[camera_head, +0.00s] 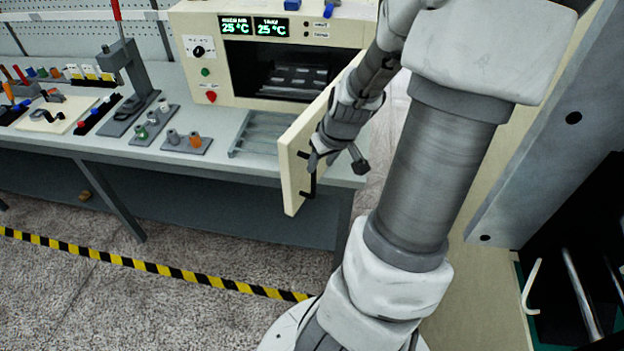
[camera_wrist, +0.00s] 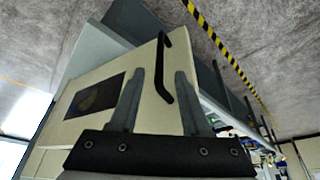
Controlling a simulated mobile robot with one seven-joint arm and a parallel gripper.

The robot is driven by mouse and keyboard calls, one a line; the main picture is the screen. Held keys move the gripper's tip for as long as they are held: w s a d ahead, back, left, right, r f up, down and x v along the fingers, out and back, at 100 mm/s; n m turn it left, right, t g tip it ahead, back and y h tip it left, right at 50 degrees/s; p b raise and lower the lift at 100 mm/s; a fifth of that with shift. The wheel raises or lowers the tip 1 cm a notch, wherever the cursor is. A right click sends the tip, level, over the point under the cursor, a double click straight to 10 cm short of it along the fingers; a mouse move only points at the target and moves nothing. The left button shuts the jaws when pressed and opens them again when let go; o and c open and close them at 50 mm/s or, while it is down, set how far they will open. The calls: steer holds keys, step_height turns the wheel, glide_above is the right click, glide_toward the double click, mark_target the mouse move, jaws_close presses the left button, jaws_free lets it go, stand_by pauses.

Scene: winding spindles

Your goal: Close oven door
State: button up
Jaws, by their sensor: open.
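The cream oven (camera_head: 215,55) stands on the bench with its dark cavity showing. Its door (camera_head: 296,185) is swung wide open toward me, with a black bar handle (camera_head: 311,176) near its free edge. In the wrist view the door (camera_wrist: 100,75) shows a dark window, and the handle (camera_wrist: 161,70) runs along its edge. My gripper (camera_head: 337,165) is at the door's free edge by the handle. In the wrist view the handle shows between the open fingers (camera_wrist: 160,95). I cannot tell whether a finger touches the handle or door.
The grey bench (camera_head: 240,165) carries a metal rack (camera_head: 262,132) in front of the oven, small holders (camera_head: 186,142) and a lever press (camera_head: 125,75) to the left. Yellow-black tape (camera_head: 150,265) marks the floor. A grey panel (camera_head: 545,130) stands at the right.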

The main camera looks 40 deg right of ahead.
mark_target(315, 176)
steer(key=b+x, duration=0.2)
steer(key=x, duration=0.8)
steer(key=shift+s, duration=0.1)
jaws_close()
stand_by(1.2)
